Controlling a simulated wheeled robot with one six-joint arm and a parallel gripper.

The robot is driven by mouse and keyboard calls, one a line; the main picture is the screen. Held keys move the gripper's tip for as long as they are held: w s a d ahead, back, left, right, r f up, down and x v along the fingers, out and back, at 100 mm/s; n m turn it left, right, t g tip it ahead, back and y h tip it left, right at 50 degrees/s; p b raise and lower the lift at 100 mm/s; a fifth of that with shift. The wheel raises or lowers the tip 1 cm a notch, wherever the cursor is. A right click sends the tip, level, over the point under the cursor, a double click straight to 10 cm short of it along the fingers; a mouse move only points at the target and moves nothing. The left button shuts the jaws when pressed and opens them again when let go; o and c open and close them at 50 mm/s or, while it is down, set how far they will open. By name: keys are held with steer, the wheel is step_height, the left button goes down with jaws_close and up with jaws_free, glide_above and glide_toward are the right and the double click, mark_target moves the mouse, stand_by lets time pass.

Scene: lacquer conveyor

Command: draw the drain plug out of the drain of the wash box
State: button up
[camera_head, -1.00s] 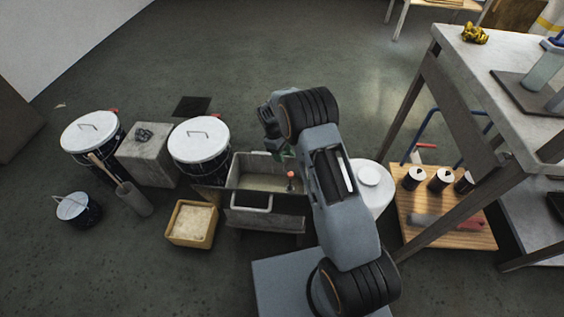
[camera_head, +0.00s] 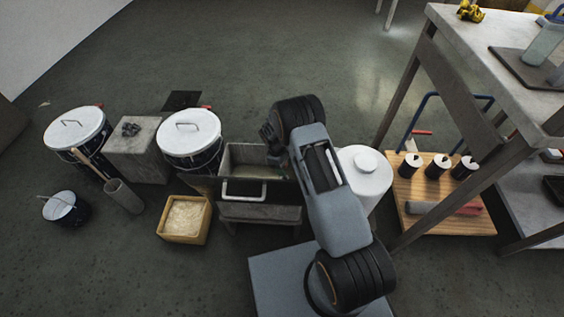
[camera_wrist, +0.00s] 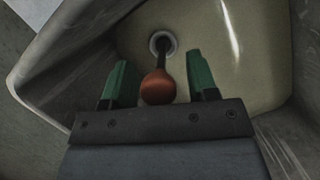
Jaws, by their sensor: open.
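The wash box (camera_head: 231,158) is a grey box on a stand left of my arm in the head view, and its pale basin (camera_wrist: 222,40) fills much of the wrist view. The drain plug (camera_wrist: 158,88) has an orange-red round knob on a dark stem. The stem runs down to the round drain (camera_wrist: 162,43) in the basin floor. My gripper (camera_wrist: 154,80) is open, with one green finger on each side of the knob and a gap on both sides. In the head view my arm hides the plug and the fingers.
Lidded drums (camera_head: 189,135) and a grey block (camera_head: 138,150) stand to the left. A yellow crate (camera_head: 184,238) is on the floor in front. A white-topped container (camera_head: 366,180) stands close right of my arm. Beyond it are a wooden board with cans (camera_head: 420,215) and a tall bench (camera_head: 480,60).

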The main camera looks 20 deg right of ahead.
steer(key=shift+s+d+f, duration=0.1)
steer(key=shift+d+f, duration=0.05)
steer(key=shift+f, duration=0.35)
steer(key=shift+r, duration=0.1)
jaws_close()
stand_by(0.5)
